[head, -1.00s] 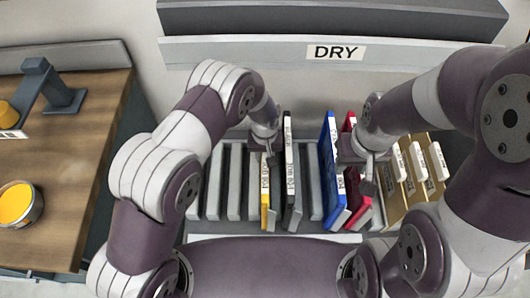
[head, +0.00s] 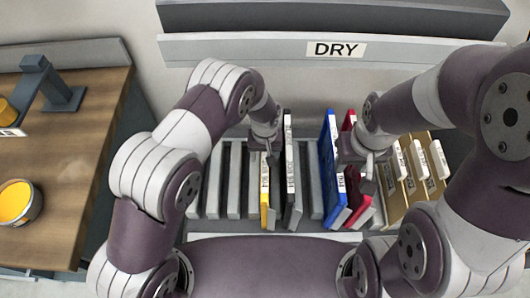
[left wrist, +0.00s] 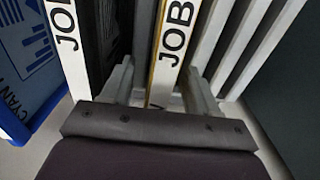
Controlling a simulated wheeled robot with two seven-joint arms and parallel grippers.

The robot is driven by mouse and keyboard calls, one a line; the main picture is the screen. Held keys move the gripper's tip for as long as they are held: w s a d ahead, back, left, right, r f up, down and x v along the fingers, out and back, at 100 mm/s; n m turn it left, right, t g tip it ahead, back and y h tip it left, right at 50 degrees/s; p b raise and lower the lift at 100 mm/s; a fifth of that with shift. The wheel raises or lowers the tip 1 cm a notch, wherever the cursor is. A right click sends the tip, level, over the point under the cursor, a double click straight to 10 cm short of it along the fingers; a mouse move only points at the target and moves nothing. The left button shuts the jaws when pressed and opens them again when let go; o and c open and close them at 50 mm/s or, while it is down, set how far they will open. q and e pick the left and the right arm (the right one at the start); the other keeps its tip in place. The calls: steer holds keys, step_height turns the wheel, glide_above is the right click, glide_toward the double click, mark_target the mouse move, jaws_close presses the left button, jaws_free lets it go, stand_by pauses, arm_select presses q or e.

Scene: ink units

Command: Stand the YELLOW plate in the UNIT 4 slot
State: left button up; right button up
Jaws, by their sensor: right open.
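The yellow plate (head: 265,205) stands upright in the grey rack under the DRY sign, left of the black plate (head: 289,180). Its white label edge faces up and also shows in the left wrist view (left wrist: 171,50), reading JOB. My left gripper (head: 266,150) is at the far part of the yellow plate. In the left wrist view its fingers (left wrist: 160,92) stand on both sides of the plate, with narrow gaps showing. My right gripper (head: 368,178) is open at the red plate (head: 358,208). I see no readable UNIT 4 label.
A blue plate (head: 331,175) leans between the black and red ones. Grey dividers (head: 234,190) fill the rack's left part. Tan dividers with white tags (head: 421,165) stand at the right. A wooden table (head: 75,150) at left holds a yellow ink pot (head: 15,202).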

arm_select(q)
step_height(320, 180, up, 13)
steer(key=shift+f+b, duration=0.15)
steer(key=shift+b, duration=0.3)
step_height(320, 180, up, 5)
steer(key=p, duration=0.4)
stand_by(0.4)
